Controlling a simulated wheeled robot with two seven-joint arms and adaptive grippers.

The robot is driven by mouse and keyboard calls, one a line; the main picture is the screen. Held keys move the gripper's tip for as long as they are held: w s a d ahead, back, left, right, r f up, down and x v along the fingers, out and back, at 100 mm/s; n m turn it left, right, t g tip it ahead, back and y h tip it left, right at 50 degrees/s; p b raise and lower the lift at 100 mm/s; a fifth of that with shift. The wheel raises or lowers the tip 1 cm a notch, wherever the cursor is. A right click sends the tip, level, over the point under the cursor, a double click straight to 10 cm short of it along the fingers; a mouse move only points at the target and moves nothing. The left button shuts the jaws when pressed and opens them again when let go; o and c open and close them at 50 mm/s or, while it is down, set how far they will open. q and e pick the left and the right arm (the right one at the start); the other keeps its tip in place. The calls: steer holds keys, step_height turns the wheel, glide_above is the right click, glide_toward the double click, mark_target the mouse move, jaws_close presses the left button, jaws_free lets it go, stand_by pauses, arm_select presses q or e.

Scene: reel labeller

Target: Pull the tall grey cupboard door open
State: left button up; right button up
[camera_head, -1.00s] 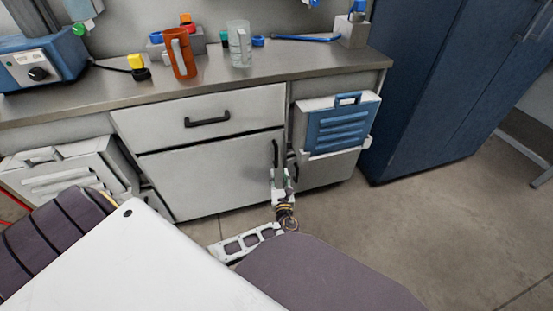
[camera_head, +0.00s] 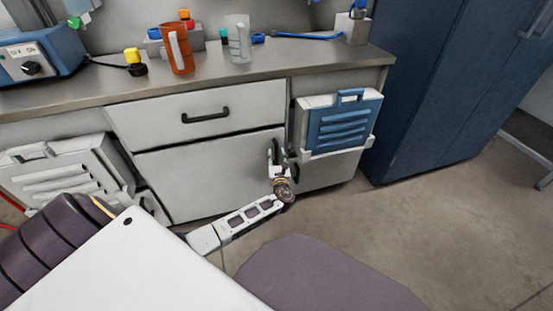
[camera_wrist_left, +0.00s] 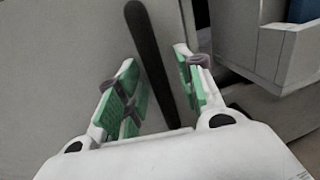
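The light grey cupboard door (camera_head: 200,178) under the wide drawer looks shut. Its dark upright bar handle (camera_head: 276,150) is near the right edge. My left gripper (camera_head: 277,163) is at that handle, partly covering it. In the left wrist view the fingers with green pads (camera_wrist_left: 158,92) are spread, and the dark handle (camera_wrist_left: 150,60) runs between them with gaps on both sides. The door's plain face (camera_wrist_left: 55,65) lies behind. My right gripper is not in view.
A blue louvred box (camera_head: 342,125) hangs on the cabinet just right of the handle. A grey-white case (camera_head: 62,175) is at the left. The worktop (camera_head: 210,85) holds an orange jug (camera_head: 177,48) and a clear jug (camera_head: 238,40). Floor (camera_head: 400,235) is free at the right.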

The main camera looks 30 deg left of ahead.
arm_select(q)
steer(key=shift+w+a, duration=0.1)
jaws_close()
stand_by(0.3)
